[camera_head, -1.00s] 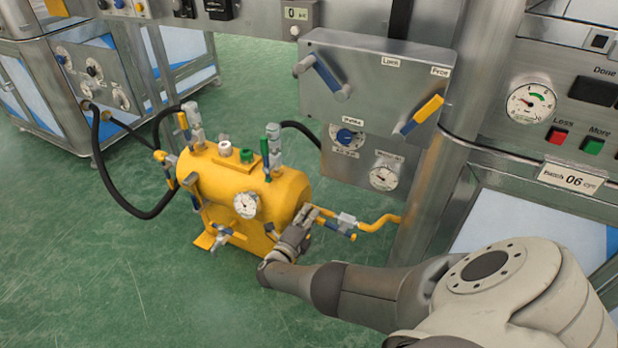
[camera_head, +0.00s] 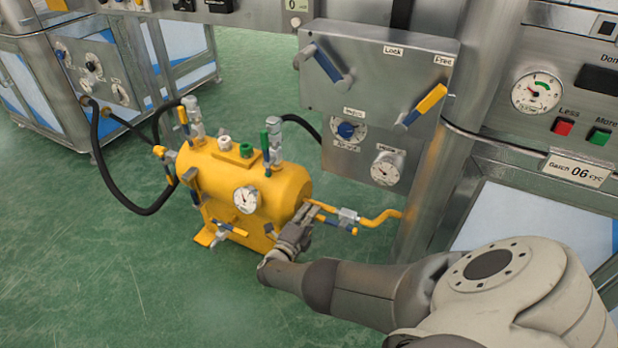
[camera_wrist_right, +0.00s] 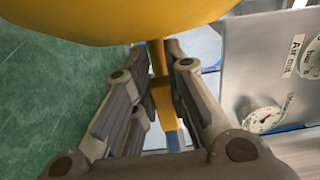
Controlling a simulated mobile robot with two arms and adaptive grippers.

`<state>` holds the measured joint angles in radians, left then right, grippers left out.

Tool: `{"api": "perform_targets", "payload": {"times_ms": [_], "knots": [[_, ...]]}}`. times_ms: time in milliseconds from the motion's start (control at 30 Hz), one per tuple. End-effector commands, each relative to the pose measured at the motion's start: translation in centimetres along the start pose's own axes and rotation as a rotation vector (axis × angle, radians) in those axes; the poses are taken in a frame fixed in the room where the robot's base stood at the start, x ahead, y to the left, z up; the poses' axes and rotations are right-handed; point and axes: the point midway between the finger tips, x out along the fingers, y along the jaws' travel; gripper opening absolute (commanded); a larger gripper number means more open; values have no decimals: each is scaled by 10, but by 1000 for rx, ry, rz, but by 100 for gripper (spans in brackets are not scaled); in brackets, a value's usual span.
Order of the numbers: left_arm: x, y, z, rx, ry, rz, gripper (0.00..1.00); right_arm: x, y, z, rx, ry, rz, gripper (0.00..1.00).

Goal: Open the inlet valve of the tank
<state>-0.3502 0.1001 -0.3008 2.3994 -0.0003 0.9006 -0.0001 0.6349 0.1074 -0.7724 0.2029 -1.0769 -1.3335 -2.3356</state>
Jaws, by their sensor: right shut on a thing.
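The yellow tank (camera_head: 275,195) stands on the green floor with a dial gauge on its front. A yellow pipe (camera_head: 382,217) leaves its right end through a small silver valve (camera_head: 347,216), with a blue and yellow lever (camera_head: 337,224) beside the pipe. My right gripper (camera_head: 308,212) is at the tank's right end, shut on the lever's near end as far as I can tell. The right wrist view shows the fingers (camera_wrist_right: 157,65) close on both sides of yellow parts, below the tank's curved yellow side (camera_wrist_right: 120,20). The fingers hide the exact contact. My left gripper is not in view.
A grey panel (camera_head: 345,95) with two levers and gauges hangs behind the tank. Black hoses (camera_head: 115,190) run from the tank's left to a steel cabinet (camera_head: 100,95). A steel post (camera_head: 440,165) and console stand at right. Floor at front left is clear.

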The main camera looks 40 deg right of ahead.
Motion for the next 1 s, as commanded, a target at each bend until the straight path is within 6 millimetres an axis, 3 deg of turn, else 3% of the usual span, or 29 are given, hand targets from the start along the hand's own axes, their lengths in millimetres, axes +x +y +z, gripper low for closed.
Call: {"api": "perform_targets", "payload": {"times_ms": [33,67,200,667,1000], "knots": [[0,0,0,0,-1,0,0,-1,2,1,-4,-5,3,0],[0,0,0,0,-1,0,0,-1,2,1,-4,-5,4,18],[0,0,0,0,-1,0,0,-1,1,0,-3,-3,3,36],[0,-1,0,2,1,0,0,-3,2,0,0,-3,2,37],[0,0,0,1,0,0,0,-25,1,-1,0,-2,3,37]]}}
